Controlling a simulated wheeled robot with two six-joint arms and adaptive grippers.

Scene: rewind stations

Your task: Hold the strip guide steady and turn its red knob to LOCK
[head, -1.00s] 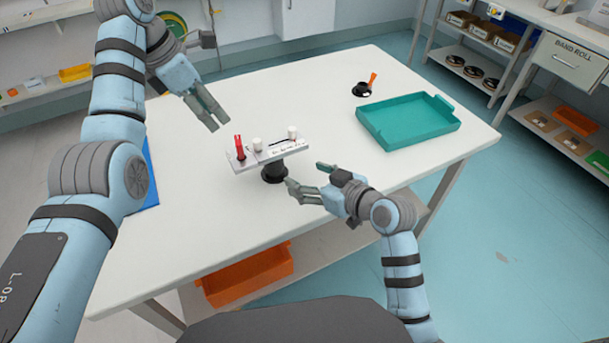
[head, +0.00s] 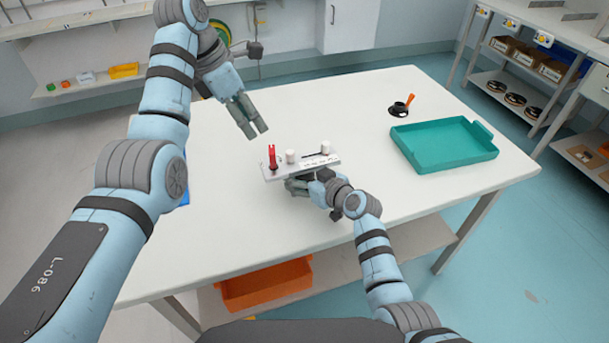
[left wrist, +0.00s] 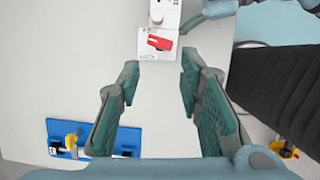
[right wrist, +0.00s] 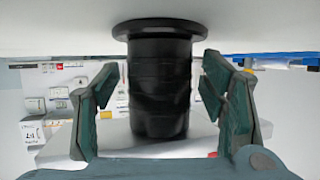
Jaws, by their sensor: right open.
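The strip guide is a pale plate (head: 305,167) on a black post (right wrist: 160,85), near the middle of the table. Its red knob (head: 272,157) stands at the plate's left end. The red knob also shows at the plate's end in the left wrist view (left wrist: 160,43). My left gripper (head: 253,130) is open and empty, behind and left of the knob, apart from it. My right gripper (head: 292,186) is under the plate. In the right wrist view its open fingers (right wrist: 165,105) stand on either side of the post, with gaps showing. The knob's marking is too small to read.
A teal tray (head: 440,165) stands at the table's right, and a black round piece with an orange handle (head: 405,103) lies behind it. A blue base with a yellow part (left wrist: 95,140) shows in the left wrist view. The front of the white table (head: 230,240) is clear.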

